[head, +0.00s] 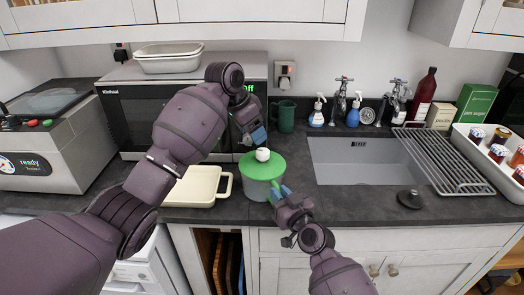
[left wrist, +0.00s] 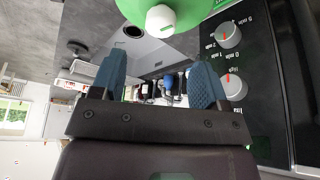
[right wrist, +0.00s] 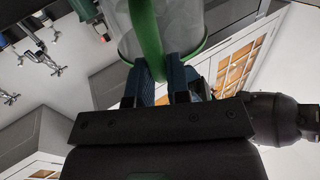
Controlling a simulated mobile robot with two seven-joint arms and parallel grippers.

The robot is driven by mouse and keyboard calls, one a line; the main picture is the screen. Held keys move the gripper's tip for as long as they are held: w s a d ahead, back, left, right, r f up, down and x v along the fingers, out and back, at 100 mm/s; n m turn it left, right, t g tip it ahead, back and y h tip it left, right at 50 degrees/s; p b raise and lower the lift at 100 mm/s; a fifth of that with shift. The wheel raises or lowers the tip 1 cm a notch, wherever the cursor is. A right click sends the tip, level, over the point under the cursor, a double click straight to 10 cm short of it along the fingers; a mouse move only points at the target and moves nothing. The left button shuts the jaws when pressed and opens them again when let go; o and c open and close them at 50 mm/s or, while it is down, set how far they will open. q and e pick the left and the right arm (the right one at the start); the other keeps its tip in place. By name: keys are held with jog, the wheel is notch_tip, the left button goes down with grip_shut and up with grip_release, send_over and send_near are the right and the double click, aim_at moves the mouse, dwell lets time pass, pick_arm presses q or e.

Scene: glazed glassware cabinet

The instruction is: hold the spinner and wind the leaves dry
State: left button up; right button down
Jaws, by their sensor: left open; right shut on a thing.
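The salad spinner has a clear bowl (head: 256,189), a green lid (head: 272,169) and a white knob (head: 262,154) on the lid. It stands upright near the counter's front edge. My right gripper (head: 277,190) is shut on a green handle (right wrist: 148,32) at the bowl's side; this shows in the right wrist view. My left gripper (head: 254,134) is open and empty, just above and behind the knob. The left wrist view shows the knob (left wrist: 160,18) beyond the open fingers (left wrist: 158,80), apart from them. The leaves are hard to make out inside the bowl.
A cream dish (head: 200,186) stands close left of the spinner, before the microwave (head: 130,118). A green mug (head: 283,116) is behind. The sink (head: 355,165) and a black stopper (head: 410,199) lie to the right. A wire rack (head: 440,160) is farther right.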

aim_at(262, 151)
pick_arm(q)
jog(key=x, duration=0.8)
jog(key=shift+d+f, duration=0.1)
jog(key=shift+f, duration=0.2)
jog(key=c, duration=0.9)
